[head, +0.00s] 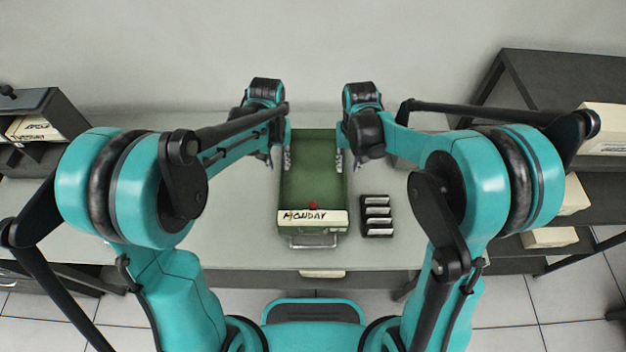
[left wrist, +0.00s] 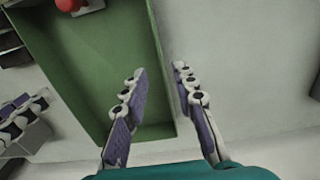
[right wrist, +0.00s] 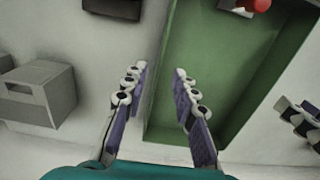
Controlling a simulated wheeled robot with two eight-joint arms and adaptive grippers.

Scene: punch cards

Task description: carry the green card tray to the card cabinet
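The green card tray (head: 311,180) sits on the pale table, with a "MONDAY" label (head: 312,218) and a metal handle at its near end. My left gripper (head: 283,158) is at its left wall and my right gripper (head: 343,160) at its right wall, both toward the far end. In the left wrist view, the open fingers (left wrist: 159,70) stand either side of the tray wall (left wrist: 157,50), with gaps. The right wrist view shows the same for my right fingers (right wrist: 160,68) and the other wall (right wrist: 165,45). I cannot tell which furniture is the card cabinet.
A dark block with several pale-labelled pieces (head: 377,215) lies right of the tray. A dark shelf unit (head: 545,85) with pale boxes stands at the right; a dark unit (head: 45,100) with labelled boxes is at the left. The table (head: 235,225) is clear left of the tray.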

